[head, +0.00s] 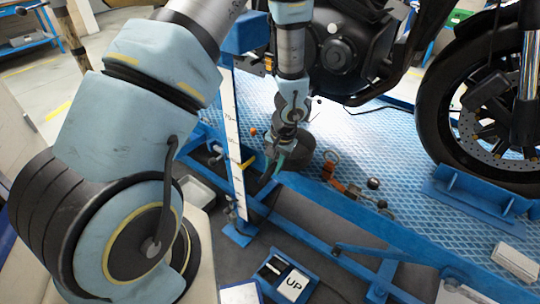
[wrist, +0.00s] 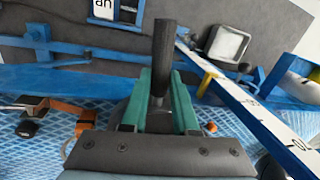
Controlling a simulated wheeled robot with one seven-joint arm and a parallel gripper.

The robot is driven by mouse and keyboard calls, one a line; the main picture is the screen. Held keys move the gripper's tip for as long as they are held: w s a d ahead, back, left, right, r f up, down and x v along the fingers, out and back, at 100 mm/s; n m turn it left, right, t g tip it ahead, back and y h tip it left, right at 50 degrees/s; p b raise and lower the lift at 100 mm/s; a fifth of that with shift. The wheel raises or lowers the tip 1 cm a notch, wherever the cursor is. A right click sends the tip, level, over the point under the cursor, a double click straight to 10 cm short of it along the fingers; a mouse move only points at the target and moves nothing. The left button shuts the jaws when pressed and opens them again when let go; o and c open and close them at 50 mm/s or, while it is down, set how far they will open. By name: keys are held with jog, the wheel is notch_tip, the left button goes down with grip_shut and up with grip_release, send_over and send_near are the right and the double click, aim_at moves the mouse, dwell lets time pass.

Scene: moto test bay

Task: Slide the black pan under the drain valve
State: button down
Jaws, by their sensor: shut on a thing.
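The black pan (head: 299,153) is a dark round shape on the blue patterned platform below the motorcycle, partly hidden behind my wrist in the head view. My gripper (head: 276,166) is low over the platform's near edge. In the wrist view my gripper (wrist: 160,100) has its green fingers shut on a dark upright bar, which looks like the pan's handle (wrist: 163,50). A dark rounded part of the pan (wrist: 122,110) shows behind the fingers; most of it is hidden. I cannot pick out the drain valve with certainty; the motorcycle's engine (head: 343,52) is above and right of the pan.
A blue rail (head: 350,214) runs along the platform's near side. A white-scaled post (head: 233,140) stands close left of my gripper. Orange and dark fittings (head: 349,190) lie right of the pan. The front wheel (head: 470,110) is farther right. A white tray (head: 196,192) is at left.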

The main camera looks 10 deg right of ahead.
jog(key=shift+w+d+f+p, duration=0.1)
jog(key=shift+w+d+p, duration=0.35)
jog(key=shift+w, duration=0.2)
jog(key=shift+w+d+f+p, duration=0.25)
jog(key=shift+w+d, duration=0.35)
jog(key=shift+w, duration=0.05)
jog(key=shift+w+d+f+p, duration=0.3)
jog(key=shift+w+d, duration=0.35)
jog(key=shift+w+d+f+p, duration=0.25)
jog(key=shift+w+d, duration=0.35)
jog(key=shift+w, duration=0.05)
jog(key=w+d, duration=0.1)
jog(key=w+d+f, duration=0.1)
jog(key=w+d, duration=0.1)
jog(key=shift+w+f+b, duration=0.2)
jog(key=shift+f+b, duration=0.1)
jog(key=shift+b, duration=0.1)
jog(key=shift+w+d+f+b, duration=0.2)
jog(key=shift+w+d+b, duration=0.15)
jog(key=shift+w+d, duration=0.3)
jog(key=shift+w+d+f+b, duration=0.15)
jog(key=shift+w+d+b, duration=0.15)
jog(key=shift+w+d, duration=0.35)
jog(key=shift+f+b, duration=0.7)
jog(key=shift+f, duration=0.2)
jog(key=c, duration=0.6)
grip_release()
